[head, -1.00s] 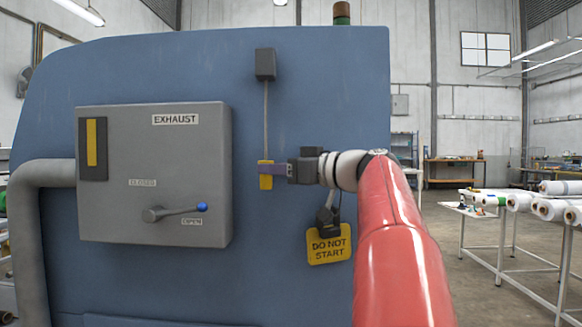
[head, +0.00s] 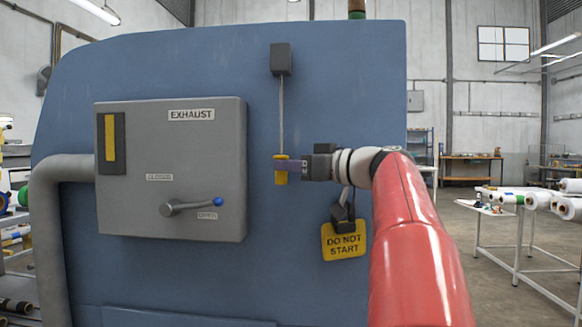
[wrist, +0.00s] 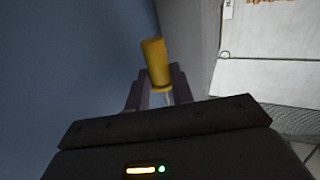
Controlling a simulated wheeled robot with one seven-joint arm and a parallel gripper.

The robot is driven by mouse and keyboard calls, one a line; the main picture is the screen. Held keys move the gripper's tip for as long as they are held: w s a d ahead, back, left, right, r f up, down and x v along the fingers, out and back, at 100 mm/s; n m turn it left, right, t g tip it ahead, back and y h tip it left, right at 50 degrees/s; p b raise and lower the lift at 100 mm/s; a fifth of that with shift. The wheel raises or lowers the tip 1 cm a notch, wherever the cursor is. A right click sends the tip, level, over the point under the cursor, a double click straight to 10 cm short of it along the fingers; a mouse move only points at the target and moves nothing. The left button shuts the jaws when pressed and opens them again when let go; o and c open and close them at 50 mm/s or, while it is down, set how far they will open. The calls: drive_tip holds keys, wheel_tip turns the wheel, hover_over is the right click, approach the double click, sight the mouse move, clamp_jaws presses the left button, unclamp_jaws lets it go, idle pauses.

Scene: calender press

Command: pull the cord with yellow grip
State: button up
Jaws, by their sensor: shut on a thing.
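The cord (head: 281,112) hangs straight down from a dark box (head: 281,59) on the blue machine panel. Its yellow grip (head: 281,177) is at the lower end. My gripper (head: 282,165) reaches in from the right and is shut on the yellow grip, its purple fingers crossing the grip's upper part. In the wrist view the yellow grip (wrist: 155,62) stands between the two fingers, and a short piece of pale cord shows beside it.
A grey EXHAUST box (head: 140,195) with a blue-tipped lever (head: 195,205) is left of the cord. A yellow DO NOT START tag (head: 344,241) hangs below my wrist. A grey pipe (head: 47,235) runs at the left. A table with rolls (head: 515,222) stands at the right.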

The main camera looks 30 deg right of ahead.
drive_tip(key=shift+f+b, duration=1.3)
drive_tip(key=shift+r, duration=0.25)
drive_tip(key=shift+r+p, duration=0.75)
drive_tip(key=o, duration=1)
drive_tip(key=shift+s, duration=0.1)
drive_tip(key=b+v, duration=0.1)
drive_tip(key=v, duration=0.6)
drive_tip(key=shift+s+d, duration=0.2)
drive_tip(key=shift+s, duration=0.15)
